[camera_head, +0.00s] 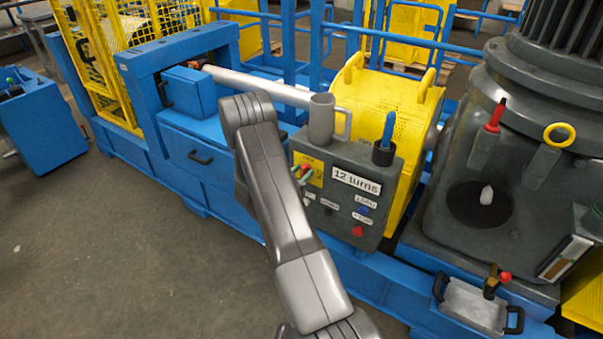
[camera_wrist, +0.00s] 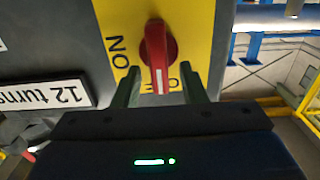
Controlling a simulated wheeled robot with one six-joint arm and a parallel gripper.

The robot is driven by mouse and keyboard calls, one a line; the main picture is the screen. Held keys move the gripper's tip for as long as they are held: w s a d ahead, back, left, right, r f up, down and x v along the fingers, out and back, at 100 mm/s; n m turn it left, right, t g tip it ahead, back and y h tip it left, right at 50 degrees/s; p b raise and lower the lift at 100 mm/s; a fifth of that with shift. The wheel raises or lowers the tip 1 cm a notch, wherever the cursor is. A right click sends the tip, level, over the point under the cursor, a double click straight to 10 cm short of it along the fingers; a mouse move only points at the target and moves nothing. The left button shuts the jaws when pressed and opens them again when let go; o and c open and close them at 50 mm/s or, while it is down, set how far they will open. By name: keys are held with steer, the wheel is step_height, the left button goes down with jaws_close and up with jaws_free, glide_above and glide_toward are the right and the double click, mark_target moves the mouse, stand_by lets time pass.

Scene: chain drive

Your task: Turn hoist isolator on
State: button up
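The hoist isolator's red rotary handle (camera_wrist: 157,55) sits on a yellow plate (camera_wrist: 190,25) in the wrist view. Its white line points down in the picture, towards my gripper. "ON" is printed to its left, and a second label beside its lower end is partly hidden. My gripper (camera_wrist: 160,86) is open, with one green finger on each side of the handle's lower end. Gaps show between fingers and handle, so it is not gripped. In the head view the yellow plate (camera_head: 317,179) is on the grey control box (camera_head: 341,151), partly behind my arm.
A "12 turns" label (camera_head: 357,182) and several buttons are on the box face. A grey mug (camera_head: 320,120) and a blue-handled tool (camera_head: 387,132) stand on top. A yellow guard (camera_head: 385,98) is behind, and a grey machine (camera_head: 500,190) stands right. Floor (camera_head: 120,240) is clear at left.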

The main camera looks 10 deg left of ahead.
jaws_close()
steer(key=shift+f+b, duration=0.15)
steer(key=shift+b, duration=0.45)
steer(key=m+b, duration=0.2)
steer(key=b, duration=0.3)
steer(key=shift+s+d+f+m, duration=0.1)
steer(key=shift+d+f+m, duration=0.2)
steer(key=shift+m, duration=0.1)
steer(key=m+b, duration=0.5)
steer(key=b, duration=0.3)
steer(key=m+b, duration=0.5)
steer(key=b, duration=0.3)
steer(key=d+f+m+b, duration=0.1)
steer(key=m+b, duration=0.4)
steer(key=b, duration=0.3)
steer(key=shift+s+d, duration=0.1)
steer(key=shift+s, duration=0.15)
